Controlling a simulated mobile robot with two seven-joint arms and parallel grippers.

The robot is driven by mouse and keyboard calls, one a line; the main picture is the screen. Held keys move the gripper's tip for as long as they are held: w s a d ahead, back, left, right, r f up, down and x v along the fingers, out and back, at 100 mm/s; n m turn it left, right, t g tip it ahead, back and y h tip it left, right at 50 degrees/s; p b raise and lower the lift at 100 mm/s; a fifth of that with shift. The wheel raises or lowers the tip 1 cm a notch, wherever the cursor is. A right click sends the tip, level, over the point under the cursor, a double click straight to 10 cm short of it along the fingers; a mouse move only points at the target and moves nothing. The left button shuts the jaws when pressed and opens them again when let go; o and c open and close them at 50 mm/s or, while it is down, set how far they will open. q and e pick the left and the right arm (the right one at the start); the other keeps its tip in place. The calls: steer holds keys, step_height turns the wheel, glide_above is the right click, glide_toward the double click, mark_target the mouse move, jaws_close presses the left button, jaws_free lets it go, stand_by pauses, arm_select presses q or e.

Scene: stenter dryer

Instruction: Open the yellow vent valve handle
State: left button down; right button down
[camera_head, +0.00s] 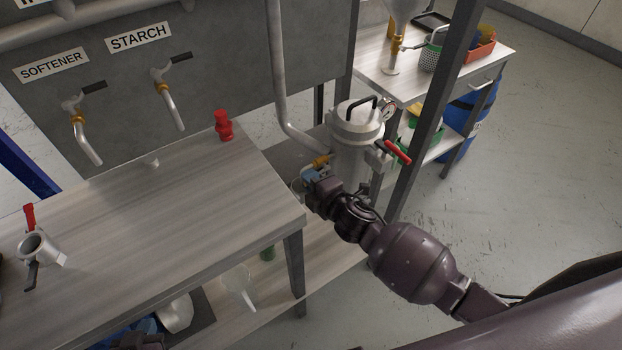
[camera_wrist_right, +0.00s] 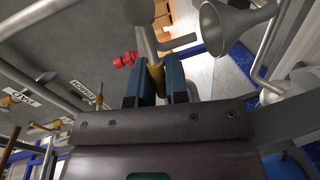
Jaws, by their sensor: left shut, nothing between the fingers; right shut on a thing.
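The yellow vent valve handle (camera_head: 322,161) is at the lower left side of the grey lidded vessel (camera_head: 350,158). My right gripper (camera_head: 314,176) reaches it from the lower right and is shut on it. In the right wrist view, the yellow handle (camera_wrist_right: 157,78) is between the two blue fingers of my right gripper (camera_wrist_right: 162,86), which hide part of it. The handle's exact angle is hard to tell. My left gripper (camera_head: 142,338) shows only partly at the bottom edge, low beside the bench, shut and empty.
A wooden bench (camera_head: 170,215) fills the left, with a red fitting (camera_head: 223,125) at its back edge. A red-handled valve (camera_head: 397,152) is on the vessel's right. A dark post (camera_head: 430,110) stands close to my right arm.

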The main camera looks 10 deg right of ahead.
steer(key=c, duration=1.1)
jaws_free()
steer(key=v, duration=1.1)
steer(key=shift+p, duration=0.3)
